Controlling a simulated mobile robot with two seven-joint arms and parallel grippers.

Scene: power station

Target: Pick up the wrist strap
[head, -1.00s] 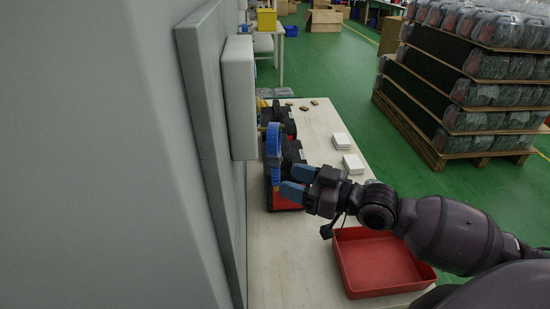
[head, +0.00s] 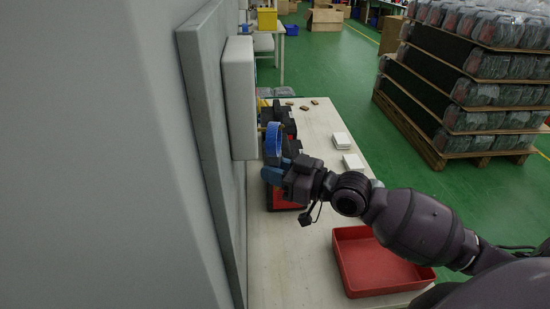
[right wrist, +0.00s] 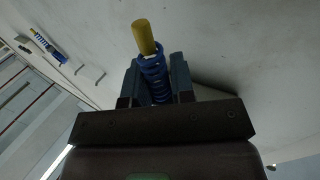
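The wrist strap (head: 273,143) is a blue coiled loop hanging on a yellow peg at the wall-side box. Its coil also shows in the right wrist view (right wrist: 154,78), with the yellow peg (right wrist: 143,37) at its upper end. My right gripper (head: 277,170) is at the lower part of the loop. In the right wrist view its two fingers (right wrist: 155,85) stand on either side of the coil, very close to it. Whether they press on it cannot be told. My left gripper is not in view.
A red tray (head: 375,290) stands at the table's front right. Black and red cases (head: 285,122) lie behind the strap. Two white boxes (head: 341,140) are farther right. A grey panel (head: 207,120) and box (head: 238,95) bound the left side.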

